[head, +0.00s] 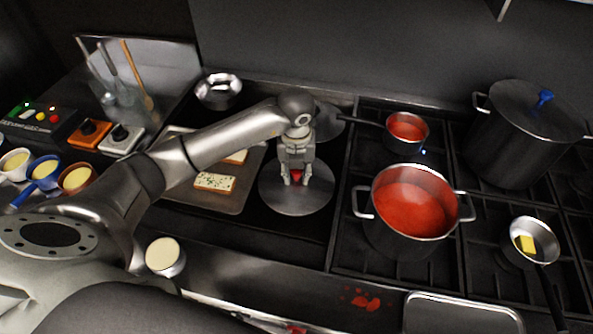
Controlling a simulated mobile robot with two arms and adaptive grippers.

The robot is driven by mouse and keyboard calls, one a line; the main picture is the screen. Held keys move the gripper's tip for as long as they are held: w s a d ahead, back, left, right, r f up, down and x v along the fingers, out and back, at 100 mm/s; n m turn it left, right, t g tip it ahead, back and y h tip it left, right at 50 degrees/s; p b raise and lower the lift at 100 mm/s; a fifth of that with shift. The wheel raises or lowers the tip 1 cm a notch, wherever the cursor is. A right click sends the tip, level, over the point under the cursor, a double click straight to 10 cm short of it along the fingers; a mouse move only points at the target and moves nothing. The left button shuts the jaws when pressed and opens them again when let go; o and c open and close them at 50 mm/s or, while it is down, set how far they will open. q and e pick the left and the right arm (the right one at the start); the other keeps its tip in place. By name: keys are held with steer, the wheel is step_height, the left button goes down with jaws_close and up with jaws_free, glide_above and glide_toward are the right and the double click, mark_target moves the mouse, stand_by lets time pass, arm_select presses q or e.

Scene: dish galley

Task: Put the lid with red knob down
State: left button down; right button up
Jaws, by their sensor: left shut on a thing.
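The lid with the red knob (297,201) is a round grey metal disc in the middle of the head view. It looks level over the dark surface between the baking tray and the stove. Whether it touches that surface or hangs just above it I cannot tell. My left gripper (296,174) points down over the lid's centre and is shut on the red knob, which shows a little between the fingers. My right gripper is not in view.
The tray (236,205) with toasts lies just left of the lid. A stockpot with a blue-knobbed lid (528,120) stands far right. Another grey disc (328,123) lies behind my gripper.

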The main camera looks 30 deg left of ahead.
mark_target(296, 175)
arm_select(q)
steer(key=shift+f, duration=0.7)
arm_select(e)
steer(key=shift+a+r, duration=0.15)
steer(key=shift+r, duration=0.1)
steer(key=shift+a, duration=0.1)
arm_select(q)
steer(key=c, duration=1.1)
jaws_free()
steer(key=shift+f, duration=0.1)
steer(key=shift+c, duration=0.2)
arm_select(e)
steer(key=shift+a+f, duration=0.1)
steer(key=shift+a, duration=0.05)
